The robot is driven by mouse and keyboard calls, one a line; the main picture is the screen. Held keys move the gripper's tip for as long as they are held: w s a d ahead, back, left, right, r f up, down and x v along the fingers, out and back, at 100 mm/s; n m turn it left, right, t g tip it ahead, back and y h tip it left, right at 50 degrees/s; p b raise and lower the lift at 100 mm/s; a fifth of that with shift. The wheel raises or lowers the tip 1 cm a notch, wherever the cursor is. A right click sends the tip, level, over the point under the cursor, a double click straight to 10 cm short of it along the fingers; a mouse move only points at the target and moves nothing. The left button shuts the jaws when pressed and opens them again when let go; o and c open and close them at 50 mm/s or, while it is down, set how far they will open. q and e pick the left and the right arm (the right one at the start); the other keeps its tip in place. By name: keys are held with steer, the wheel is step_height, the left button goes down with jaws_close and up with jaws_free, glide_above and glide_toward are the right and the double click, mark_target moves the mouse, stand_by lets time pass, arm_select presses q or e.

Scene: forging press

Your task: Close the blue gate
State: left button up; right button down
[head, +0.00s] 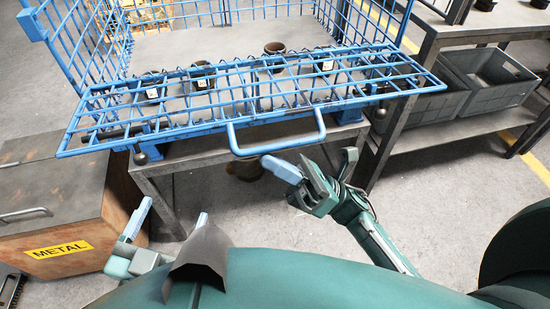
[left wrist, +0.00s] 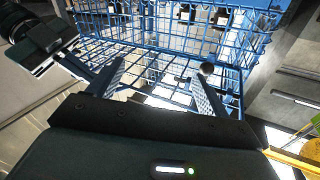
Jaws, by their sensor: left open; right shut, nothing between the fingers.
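The blue gate (head: 180,135) is the wire-mesh front panel of a blue wire basket (head: 95,45). It lies folded down, nearly flat, towards me, with its U-shaped handle (head: 275,149) at the near edge. Blue mesh also fills the upper part of the left wrist view. My right gripper (head: 281,168) is shut and empty, just below and in front of the handle; I cannot tell whether it touches. My left gripper (head: 170,215) is open and empty at the lower left, nearer to me than the gate. Its two spread fingers show in the left wrist view (left wrist: 156,90).
The basket stands on a grey metal table (head: 200,158). Small dark cylindrical parts (head: 274,48) show in and through the mesh. A wooden box marked METAL (head: 120,225) stands at the left. Grey crates (head: 490,75) sit on a shelf at the right. Floor is clear below the right gripper.

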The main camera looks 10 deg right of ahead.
step_height(320, 180, up, 6)
steer(key=m+t+h+p, duration=0.2)
steer(key=m+t+p, duration=0.15)
steer(key=p, duration=0.25)
step_height(320, 180, up, 14)
steer(key=r+m+t+h+p, duration=0.1)
steer(key=m+t+h+p, duration=0.55)
steer(key=p, duration=1.25)
glide_above(276, 113)
steer(key=a, duration=0.1)
steer(key=m+g, duration=0.3)
steer(key=m, duration=0.1)
arm_select(q)
step_height(276, 113, up, 11)
steer(key=s+a+n+g+y+p, duration=0.1)
steer(key=a+n+g+y+p, duration=0.1)
steer(key=g, duration=0.4)
steer(key=shift+s+a+f+n+y, duration=0.15)
steer(key=shift+s+a+n+y, duration=0.25)
steer(key=shift+n+y, duration=0.35)
arm_select(e)
steer(key=w+r, duration=0.4)
steer(key=w, duration=0.3)
steer(key=w+a+r, duration=0.1)
steer(key=w+r, duration=0.2)
steer(key=w, duration=0.5)
steer(key=shift+r, duration=0.4)
steer(key=shift+h, duration=0.25)
steer(key=shift+s, duration=0.1)
